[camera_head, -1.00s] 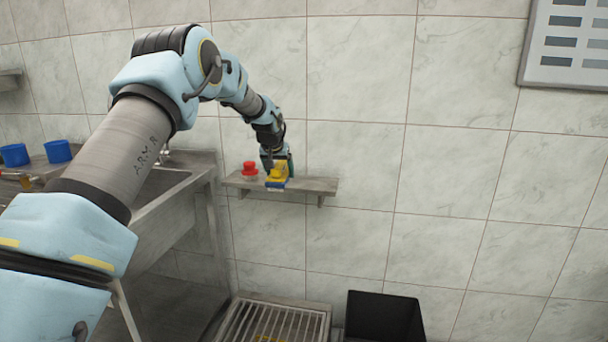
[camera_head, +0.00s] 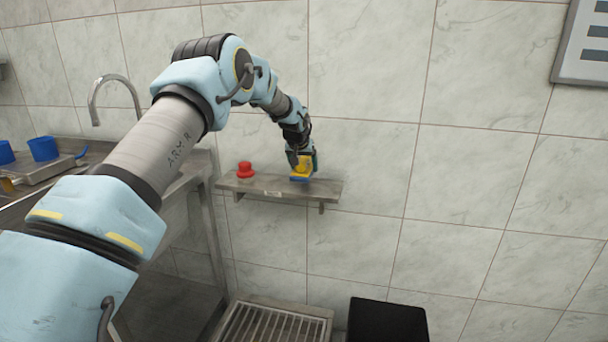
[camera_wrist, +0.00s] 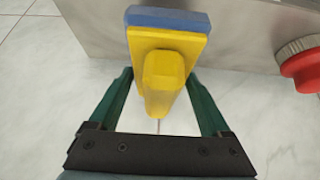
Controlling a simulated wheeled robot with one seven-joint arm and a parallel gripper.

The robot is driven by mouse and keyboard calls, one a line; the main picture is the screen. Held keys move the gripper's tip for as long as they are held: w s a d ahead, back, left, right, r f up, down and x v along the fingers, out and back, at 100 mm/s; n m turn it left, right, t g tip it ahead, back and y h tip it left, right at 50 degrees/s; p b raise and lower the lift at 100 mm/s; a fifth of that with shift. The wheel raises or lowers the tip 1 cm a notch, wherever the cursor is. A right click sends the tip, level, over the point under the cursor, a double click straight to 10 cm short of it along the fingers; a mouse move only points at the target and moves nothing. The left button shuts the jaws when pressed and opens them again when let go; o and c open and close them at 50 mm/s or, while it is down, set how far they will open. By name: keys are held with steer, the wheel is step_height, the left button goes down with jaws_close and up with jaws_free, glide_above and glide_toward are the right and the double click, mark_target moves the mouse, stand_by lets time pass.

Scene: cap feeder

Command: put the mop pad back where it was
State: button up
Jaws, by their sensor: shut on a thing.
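The mop pad (camera_head: 301,171) is a yellow block with a yellow grip on top and a blue layer beneath. My gripper (camera_head: 302,160) points down over the right half of the wall shelf (camera_head: 228,184) and is shut on the yellow grip. In the wrist view the mop pad (camera_wrist: 165,70) sits between my green fingers (camera_wrist: 162,98), with its blue edge (camera_wrist: 168,18) at the far side. Whether the pad's underside touches the shelf or hangs just above it, I cannot tell.
A red knob-like object (camera_head: 245,170) stands on the shelf left of the pad; it also shows at the right of the wrist view (camera_wrist: 302,65). A steel sink counter (camera_head: 195,170) with blue cups (camera_head: 43,149) is at left. A black bin (camera_head: 388,322) and floor grate (camera_head: 272,325) lie below.

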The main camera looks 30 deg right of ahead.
mark_target(298, 175)
steer(key=shift+f+p, duration=0.6)
steer(key=shift+f, duration=1.35)
steer(key=shift+f, duration=0.15)
steer(key=o, duration=1.4)
steer(key=shift+s+a+r, duration=0.1)
steer(key=shift+r, duration=0.2)
steer(key=b+v, duration=0.3)
steer(key=v, duration=0.8)
steer(key=shift+s+a+r, duration=0.1)
steer(key=shift+r, duration=0.2)
